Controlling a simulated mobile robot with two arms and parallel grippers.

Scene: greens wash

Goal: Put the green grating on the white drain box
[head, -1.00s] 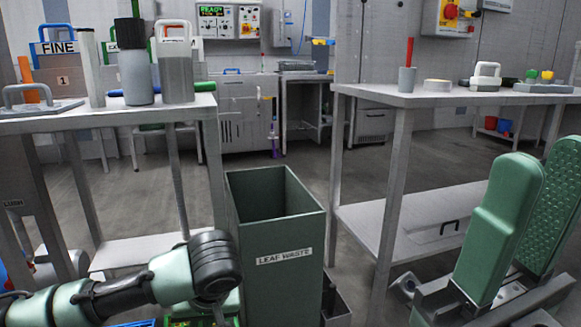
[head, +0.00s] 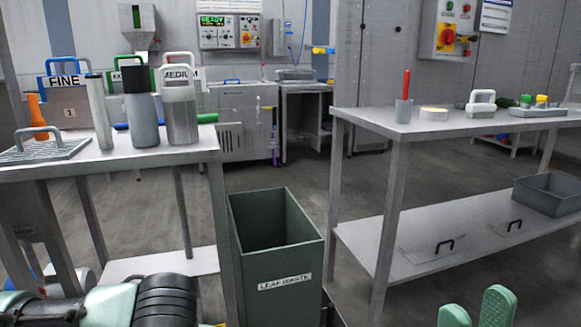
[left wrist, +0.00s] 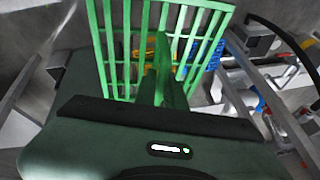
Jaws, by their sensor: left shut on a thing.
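The green grating (left wrist: 127,40) shows in the left wrist view as a lattice of bright green bars. My left gripper (left wrist: 168,78) is shut on it, at its near side. In the head view only my left arm shows at the lower left; the left gripper and grating are out of that view. My right gripper (head: 476,312) shows at the bottom right as two green finger ends with a gap between them, open, with nothing seen in it. I cannot pick out a white drain box in either view.
An open green leaf waste bin (head: 275,256) stands between the left table (head: 180,155) and the right table (head: 375,118). Lidded containers stand on the left table. A grey tub (head: 550,194) sits on the right table's lower shelf. Floor beyond the bin is clear.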

